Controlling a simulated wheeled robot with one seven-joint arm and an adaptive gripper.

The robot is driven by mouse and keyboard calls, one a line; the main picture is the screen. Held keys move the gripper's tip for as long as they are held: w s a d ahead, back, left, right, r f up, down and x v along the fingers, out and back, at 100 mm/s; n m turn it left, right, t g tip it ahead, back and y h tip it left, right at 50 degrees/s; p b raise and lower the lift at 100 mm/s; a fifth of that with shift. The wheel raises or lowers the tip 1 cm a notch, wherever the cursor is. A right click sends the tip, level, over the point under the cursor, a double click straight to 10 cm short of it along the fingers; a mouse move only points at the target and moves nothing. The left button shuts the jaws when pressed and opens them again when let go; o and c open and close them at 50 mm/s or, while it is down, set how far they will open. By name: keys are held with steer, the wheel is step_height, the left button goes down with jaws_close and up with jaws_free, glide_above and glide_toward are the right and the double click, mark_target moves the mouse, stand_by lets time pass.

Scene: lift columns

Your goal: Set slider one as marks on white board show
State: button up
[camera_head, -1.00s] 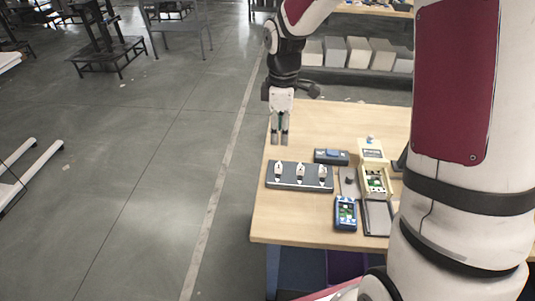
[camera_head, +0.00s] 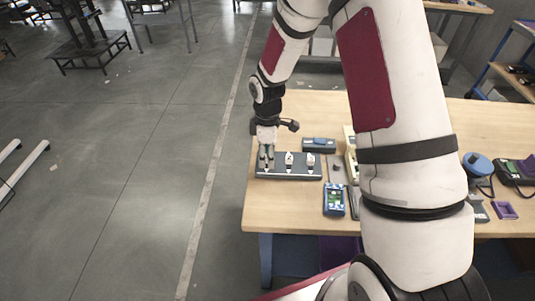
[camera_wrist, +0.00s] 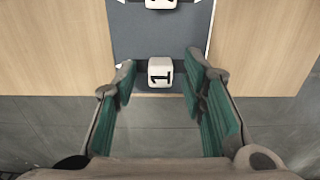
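A dark slider board (camera_head: 288,176) lies near the left end of the wooden table. White sliders stand on it; two show right of my gripper, a middle slider (camera_head: 289,160) and a right slider (camera_head: 311,161). My gripper (camera_head: 266,164) is pointing down over the board's left end. In the wrist view, slider one (camera_wrist: 161,72), a white knob marked "1", sits between the open fingers of my gripper (camera_wrist: 160,85), apart from both. Part of another white knob (camera_wrist: 160,4) shows at the top edge. I cannot make out a white board with marks.
A blue-black device (camera_head: 318,144) lies behind the board. A blue meter (camera_head: 334,200) lies to its right front. My arm hides the table's middle. A round blue device (camera_head: 478,165) and a purple frame (camera_head: 505,210) lie at the right. Open floor lies left of the table.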

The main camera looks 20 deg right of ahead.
steer(key=shift+c, duration=0.3)
jaws_close()
steer(key=shift+w, duration=0.1)
steer(key=shift+w+d+b, duration=0.4)
steer(key=shift+w+b, duration=0.2)
steer(key=shift+w, duration=0.25)
steer(key=shift+o, duration=0.3)
jaws_free()
steer(key=shift+w, duration=0.1)
step_height(320, 180, up, 12)
